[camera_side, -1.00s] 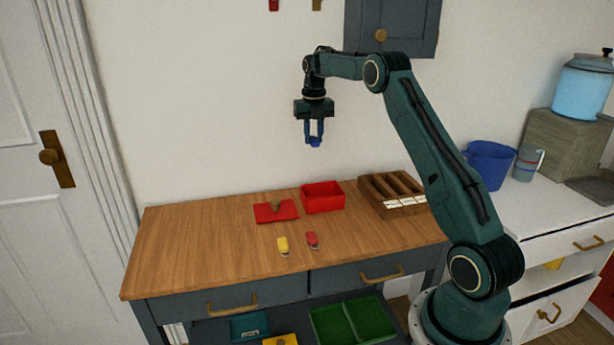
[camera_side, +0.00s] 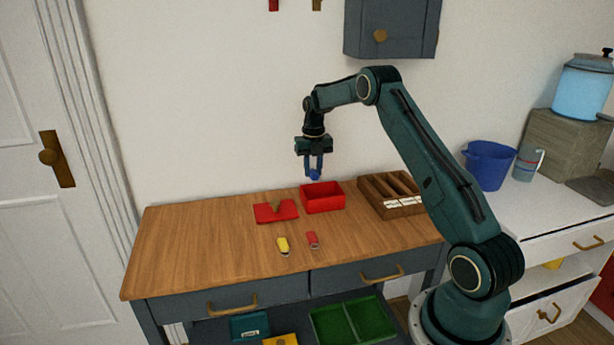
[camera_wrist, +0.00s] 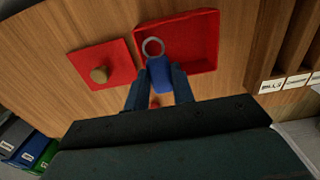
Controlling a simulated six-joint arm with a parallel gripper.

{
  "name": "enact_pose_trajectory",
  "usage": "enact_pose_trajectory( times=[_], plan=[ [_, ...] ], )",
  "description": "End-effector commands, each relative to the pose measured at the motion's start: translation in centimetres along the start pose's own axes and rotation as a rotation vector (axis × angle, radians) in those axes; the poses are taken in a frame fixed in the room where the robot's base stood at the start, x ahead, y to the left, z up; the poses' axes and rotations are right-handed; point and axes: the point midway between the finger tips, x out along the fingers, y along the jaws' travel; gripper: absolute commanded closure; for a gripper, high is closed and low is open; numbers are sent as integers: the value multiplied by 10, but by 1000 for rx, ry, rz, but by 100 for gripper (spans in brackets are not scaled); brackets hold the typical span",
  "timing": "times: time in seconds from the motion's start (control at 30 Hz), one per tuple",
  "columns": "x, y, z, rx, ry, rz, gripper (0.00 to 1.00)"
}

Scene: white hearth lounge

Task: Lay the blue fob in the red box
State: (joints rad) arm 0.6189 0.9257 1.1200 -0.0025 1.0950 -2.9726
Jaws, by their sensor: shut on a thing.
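My gripper (camera_side: 314,172) is shut on the blue fob (camera_side: 315,176) and holds it in the air just above the red box. In the wrist view the blue fob (camera_wrist: 160,73) sits between the fingers, with its metal ring (camera_wrist: 153,47) pointing out over the box. The open red box (camera_side: 323,204) stands on the wooden table top and its inside looks empty; it also shows in the wrist view (camera_wrist: 200,45). A red lid with a knob (camera_side: 276,213) lies flat on the table left of the box, also in the wrist view (camera_wrist: 115,55).
A yellow fob (camera_side: 283,246) and a red fob (camera_side: 312,240) lie in front of the box. A wooden slotted rack (camera_side: 400,204) with labels stands right of it. The left part of the table top (camera_side: 190,245) is clear.

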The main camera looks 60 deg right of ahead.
Motion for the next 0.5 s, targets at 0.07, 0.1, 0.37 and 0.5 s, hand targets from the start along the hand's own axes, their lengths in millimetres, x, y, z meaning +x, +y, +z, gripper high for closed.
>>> enact_pose_trajectory(
  times=[0.07,0.1,0.37,0.5],
  plan=[
    [9,0,-1,0,4,-1,97],
    [14,0,-1,0,4,-1,97],
    [37,0,0,0,2,0,97],
    [37,0,0,0,1,0,97]
  ],
)
